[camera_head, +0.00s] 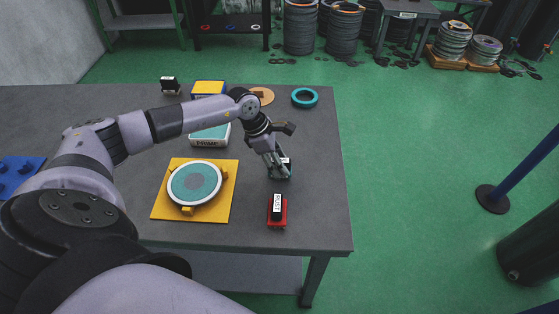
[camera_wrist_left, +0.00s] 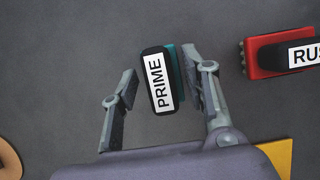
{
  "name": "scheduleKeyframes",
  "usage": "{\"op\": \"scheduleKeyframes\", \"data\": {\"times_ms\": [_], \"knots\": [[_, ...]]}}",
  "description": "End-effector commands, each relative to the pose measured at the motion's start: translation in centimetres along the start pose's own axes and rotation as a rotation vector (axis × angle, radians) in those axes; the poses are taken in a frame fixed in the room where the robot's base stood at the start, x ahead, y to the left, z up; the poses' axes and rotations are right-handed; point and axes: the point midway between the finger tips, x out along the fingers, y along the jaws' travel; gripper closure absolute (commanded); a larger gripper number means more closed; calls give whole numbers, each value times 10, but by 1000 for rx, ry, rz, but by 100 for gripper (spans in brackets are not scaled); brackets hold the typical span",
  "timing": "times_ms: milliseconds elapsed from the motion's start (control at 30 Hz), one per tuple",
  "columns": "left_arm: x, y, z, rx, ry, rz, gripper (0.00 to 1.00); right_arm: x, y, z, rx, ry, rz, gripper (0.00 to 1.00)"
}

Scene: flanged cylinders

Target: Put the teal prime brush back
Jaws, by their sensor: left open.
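The teal prime brush (camera_head: 286,174) stands on the grey table, right of the yellow plate and mostly covered by my gripper in the head view. In the left wrist view the brush (camera_wrist_left: 158,82) shows a black handle labelled PRIME and a teal edge. My left gripper (camera_head: 277,166) is directly over it, open. In the wrist view its fingers (camera_wrist_left: 160,75) lie on either side of the brush; the right one is close to the teal edge, and contact cannot be told. A white box with a teal top, labelled PRIME (camera_head: 209,142), sits behind my forearm, partly hidden.
A red RUST brush (camera_head: 277,208) stands nearby toward the front. A yellow plate (camera_head: 228,205) holds a round teal-faced flange (camera_head: 195,183). A teal ring (camera_head: 304,97), a wooden disc (camera_head: 265,95), a blue-and-yellow box (camera_head: 208,88) and a black-handled brush (camera_head: 170,85) are farther back.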

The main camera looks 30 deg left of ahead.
Motion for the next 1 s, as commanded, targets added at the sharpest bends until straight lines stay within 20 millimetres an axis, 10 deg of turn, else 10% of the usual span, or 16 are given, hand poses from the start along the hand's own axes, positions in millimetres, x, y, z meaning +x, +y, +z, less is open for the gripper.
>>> {"op": "scheduleKeyframes", "data": {"times_ms": [633, 1000], "knots": [[-105, 1, 1, 0, 0, 3, 58, 25, 5, 5, 1, -3, 6, 25], [-123, 0, 1, 0, 1, -1, 58, 27, 5, 5, 0, -3, 6, 25]]}}
